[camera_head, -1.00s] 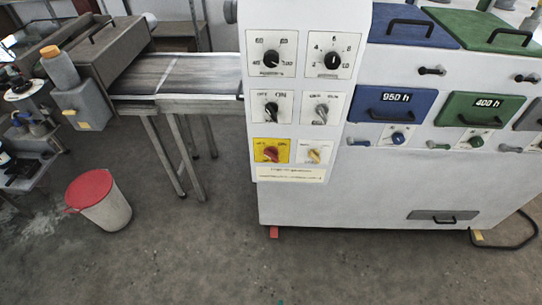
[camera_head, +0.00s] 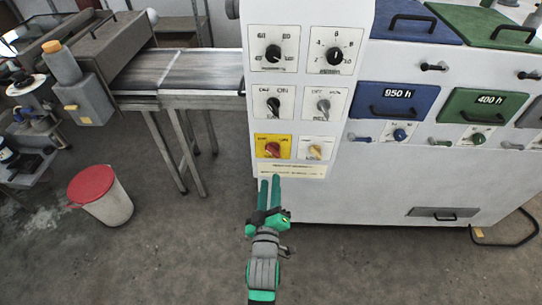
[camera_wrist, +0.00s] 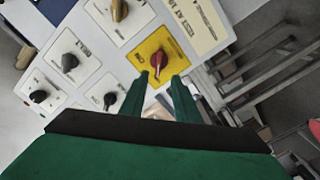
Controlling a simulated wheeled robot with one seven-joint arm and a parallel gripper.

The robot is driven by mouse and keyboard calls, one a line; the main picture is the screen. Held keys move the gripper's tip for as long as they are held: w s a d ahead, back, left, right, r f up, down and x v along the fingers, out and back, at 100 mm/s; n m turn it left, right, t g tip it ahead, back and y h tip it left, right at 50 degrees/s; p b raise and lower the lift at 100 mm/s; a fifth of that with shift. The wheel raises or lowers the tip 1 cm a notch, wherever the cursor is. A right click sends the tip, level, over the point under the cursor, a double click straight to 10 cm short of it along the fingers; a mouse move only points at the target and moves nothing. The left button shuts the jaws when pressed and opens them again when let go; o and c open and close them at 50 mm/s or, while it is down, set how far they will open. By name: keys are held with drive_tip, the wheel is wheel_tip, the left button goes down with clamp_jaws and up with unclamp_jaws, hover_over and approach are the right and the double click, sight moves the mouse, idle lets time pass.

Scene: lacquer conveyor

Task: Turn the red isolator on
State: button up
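The red isolator (camera_head: 272,149) is a red rotary knob on a yellow plate (camera_head: 284,141), low on the left of the white control panel. It also shows in the wrist view (camera_wrist: 159,57), upside down, just beyond the fingertips. My gripper (camera_head: 270,178) is green and stands just below the yellow plate in the head view. In the wrist view its two fingers (camera_wrist: 160,80) are apart with a gap between them and nothing held. The fingertips look apart from the knob. The knob's exact setting is too small to tell.
Beside the isolator is a pale yellow knob (camera_head: 315,151). Above it are black selector knobs (camera_head: 273,105) and dials (camera_head: 273,53). A conveyor (camera_head: 200,75) lies to the left. A bin with a red lid (camera_head: 100,195) stands on the floor. The floor before the panel is clear.

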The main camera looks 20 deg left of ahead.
sight(271, 154)
drive_tip(key=x, duration=1.1)
drive_tip(key=shift+w+a+r, duration=0.2)
drive_tip(key=shift+r, duration=0.05)
drive_tip(key=shift+c, duration=0.6)
clamp_jaws()
